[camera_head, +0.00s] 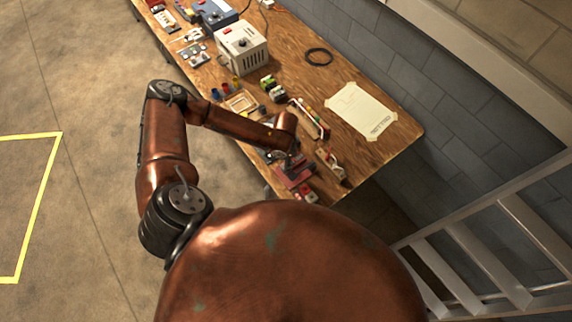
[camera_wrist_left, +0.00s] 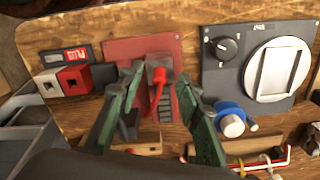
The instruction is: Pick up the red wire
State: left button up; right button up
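The red wire (camera_wrist_left: 156,95) shows in the left wrist view, with a thick red end at its top and a thin curved strand below. It lies over a red board (camera_wrist_left: 112,50) with a dark slotted strip. My left gripper (camera_wrist_left: 160,82) has its two green fingers apart, one on each side of the wire. Whether either finger touches the wire I cannot tell. In the head view my left gripper (camera_head: 291,158) is over the red board (camera_head: 297,178) near the table's front end; the wire is too small to make out there. My right gripper is not in view.
A grey panel with a dial (camera_wrist_left: 228,47) and a blue-and-white knob (camera_wrist_left: 230,118) are right of the fingers. Red and white blocks (camera_wrist_left: 72,80) are left. A white power box (camera_head: 242,48) stands farther back on the wooden table. A ladder (camera_head: 480,255) leans at right.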

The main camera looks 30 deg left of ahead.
pick_arm(q)
jog(key=shift+f, duration=0.55)
jog(key=shift+c, duration=0.7)
grip_shut()
jog(key=shift+r, duration=0.2)
